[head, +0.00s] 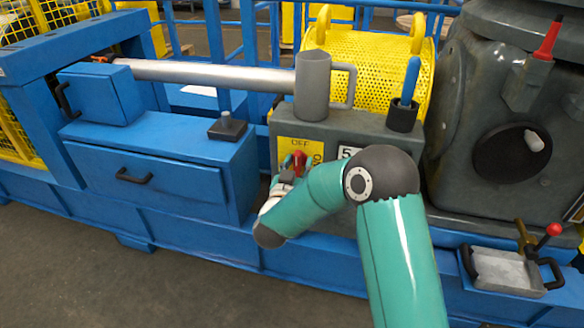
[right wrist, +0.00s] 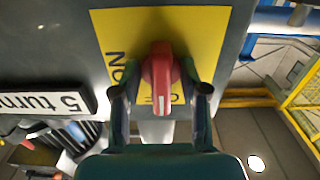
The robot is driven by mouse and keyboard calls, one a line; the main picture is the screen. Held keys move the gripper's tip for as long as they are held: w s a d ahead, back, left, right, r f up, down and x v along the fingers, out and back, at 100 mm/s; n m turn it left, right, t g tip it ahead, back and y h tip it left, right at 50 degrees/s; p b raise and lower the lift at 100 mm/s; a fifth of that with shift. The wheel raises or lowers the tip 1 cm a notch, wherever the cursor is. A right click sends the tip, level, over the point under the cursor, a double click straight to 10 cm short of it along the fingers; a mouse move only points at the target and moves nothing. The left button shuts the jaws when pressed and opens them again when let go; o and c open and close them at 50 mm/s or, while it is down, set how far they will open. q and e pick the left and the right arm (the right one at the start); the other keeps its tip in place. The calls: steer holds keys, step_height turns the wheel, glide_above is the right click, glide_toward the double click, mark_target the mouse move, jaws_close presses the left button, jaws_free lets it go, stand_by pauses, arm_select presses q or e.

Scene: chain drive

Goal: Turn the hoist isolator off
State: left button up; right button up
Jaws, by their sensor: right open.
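The hoist isolator is a red rotary knob (head: 298,160) on a yellow plate (head: 286,148) on the front of the grey housing. The plate reads OFF at the top and ON at the right in the head view. In the right wrist view, the knob (right wrist: 160,68) stands out from the plate (right wrist: 205,35), with the lettering upside down. I cannot tell for sure which word it points to. My right gripper (right wrist: 160,90) is open, one finger on each side of the knob, with gaps visible. In the head view my right gripper (head: 292,172) is partly hidden by its wrist. My left gripper is not in view.
A grey mug (head: 312,88) and a dark cup with a blue-handled tool (head: 408,80) stand on the housing. A blue cabinet (head: 150,180) is at the left. A grey tray (head: 508,272) is at the lower right.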

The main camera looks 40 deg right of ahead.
steer(key=shift+a, duration=0.15)
steer(key=v, duration=1.1)
steer(key=shift+s+a, duration=0.25)
steer(key=shift+s, duration=0.1)
steer(key=shift+f, duration=0.1)
